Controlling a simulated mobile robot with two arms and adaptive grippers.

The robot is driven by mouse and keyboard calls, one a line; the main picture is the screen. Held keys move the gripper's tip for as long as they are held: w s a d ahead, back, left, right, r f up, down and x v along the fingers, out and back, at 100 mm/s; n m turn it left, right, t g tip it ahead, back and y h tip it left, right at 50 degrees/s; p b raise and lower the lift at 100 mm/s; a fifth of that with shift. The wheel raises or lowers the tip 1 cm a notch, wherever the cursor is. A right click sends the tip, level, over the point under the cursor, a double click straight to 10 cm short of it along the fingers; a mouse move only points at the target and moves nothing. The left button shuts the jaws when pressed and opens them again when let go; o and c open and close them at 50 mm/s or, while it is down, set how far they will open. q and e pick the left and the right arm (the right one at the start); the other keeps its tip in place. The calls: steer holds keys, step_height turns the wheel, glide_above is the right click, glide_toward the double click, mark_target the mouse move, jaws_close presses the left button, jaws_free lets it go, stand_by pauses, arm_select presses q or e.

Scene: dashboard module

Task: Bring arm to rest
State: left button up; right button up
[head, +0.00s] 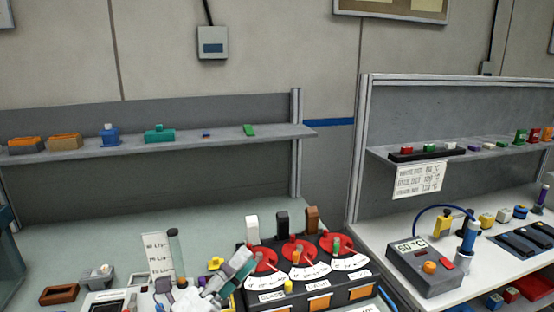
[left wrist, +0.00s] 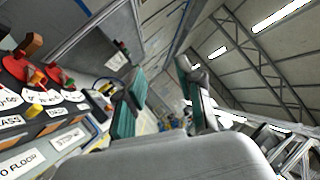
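My left gripper (head: 238,270) is at the bottom middle of the head view, just in front of the left end of the dashboard module (head: 312,290). In the left wrist view its two teal-padded fingers (left wrist: 163,88) stand well apart, with nothing between them. The module is a dark box with three red dials, white scales, and white, black and brown levers. It also shows at the left of the left wrist view (left wrist: 48,138), beside the fingers. My right gripper is not in view.
A shelf (head: 222,135) with small coloured parts runs above the pale bench (head: 90,240). A brown tray (head: 59,294) lies at bottom left. On the right bench stand a grey 60 °C heater box (head: 425,275) and a blue tool (head: 468,238). Space above the benches is clear.

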arm_select(q)
steer(key=a+f+n+t+y, duration=0.2)
steer(key=a+f+n+y, duration=1)
steer(key=n+y, duration=0.6)
steer(key=s+a+f+n+g, duration=0.3)
steer(key=s+f+n+g, duration=0.3)
steer(key=f, duration=0.3)
steer(key=s+f+n+g+h, duration=0.1)
steer(key=s+f+n+g, duration=0.25)
steer(key=s+f, duration=0.4)
steer(key=s+f+n+g, duration=0.2)
steer(key=s+f+g, duration=0.3)
steer(key=s, duration=0.6)
step_height(320, 180, down, 26)
steer(key=s+r, duration=0.1)
steer(key=s, duration=0.1)
steer(key=s+a+f+g, duration=0.2)
steer(key=s+f, duration=1.4)
steer(key=shift+a+m, duration=0.15)
steer(key=shift+m, duration=0.3)
